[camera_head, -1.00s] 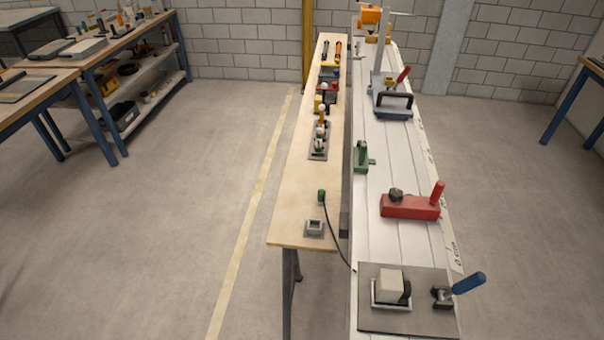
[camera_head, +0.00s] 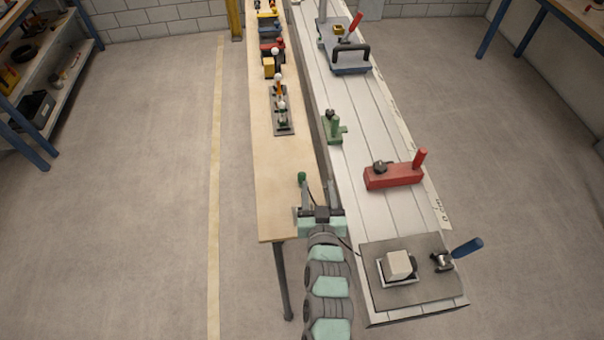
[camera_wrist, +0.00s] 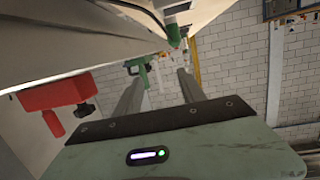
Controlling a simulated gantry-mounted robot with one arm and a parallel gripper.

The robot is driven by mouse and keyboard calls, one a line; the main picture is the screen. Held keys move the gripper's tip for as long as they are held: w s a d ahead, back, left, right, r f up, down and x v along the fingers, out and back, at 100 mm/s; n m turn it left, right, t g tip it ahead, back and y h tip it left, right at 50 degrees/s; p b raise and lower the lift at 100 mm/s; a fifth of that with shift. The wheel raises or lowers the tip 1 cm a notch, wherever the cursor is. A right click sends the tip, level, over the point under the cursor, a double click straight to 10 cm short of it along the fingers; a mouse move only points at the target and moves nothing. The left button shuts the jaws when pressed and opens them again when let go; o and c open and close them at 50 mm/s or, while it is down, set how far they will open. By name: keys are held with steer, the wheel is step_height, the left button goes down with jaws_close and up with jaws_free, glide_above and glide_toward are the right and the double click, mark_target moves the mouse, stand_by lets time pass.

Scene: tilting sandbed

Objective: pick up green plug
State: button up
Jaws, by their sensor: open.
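The green plug (camera_head: 302,178) stands on the wooden bench (camera_head: 272,205) near its front right edge, with a dark cable running off toward the white table. In the wrist view, the green plug (camera_wrist: 173,34) shows beyond the fingers, near the top. My gripper (camera_head: 319,190) is open and empty, just in front of the plug and slightly to its right in the head view. It is apart from the plug. In the wrist view, the two fingers of my gripper (camera_wrist: 158,85) are spread. The small grey socket block on the bench is mostly hidden by my gripper.
On the white table stand a green clamp (camera_head: 332,128), a red block with a handle (camera_head: 393,176) and a dark plate (camera_head: 372,283) bearing a pale cube (camera_head: 398,264). A grey plate with levers (camera_head: 283,115) sits farther along the bench. The bench's left front is clear.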

mark_target(302, 179)
steer(key=shift+s+a+f+n+g+y+p, duration=0.2)
steer(key=shift+s+a+f+n+g+y, duration=0.15)
steer(key=shift+a+g, duration=0.25)
steer(key=shift+s+a+f+n+g+y+p, duration=0.15)
steer(key=shift+s+a+f+n+g+y, duration=0.1)
steer(key=shift+s+a+f+g+y, duration=0.25)
steer(key=shift+w+f+h, duration=0.1)
steer(key=shift+w+h, duration=0.15)
steer(key=shift+g, duration=0.3)
steer(key=x, duration=0.5)
steer(key=shift+w+a, duration=0.15)
steer(key=shift+w, duration=0.05)
steer(key=shift+w+a+f+b, duration=0.1)
steer(key=shift+w+f+b, duration=0.2)
steer(key=shift+w, duration=0.05)
steer(key=x, duration=0.4)
steer(key=shift+w+a+r, duration=0.1)
steer(key=shift+w+a, duration=0.05)
steer(key=shift+w, duration=0.05)
steer(key=shift+c, duration=0.2)
jaws_close()
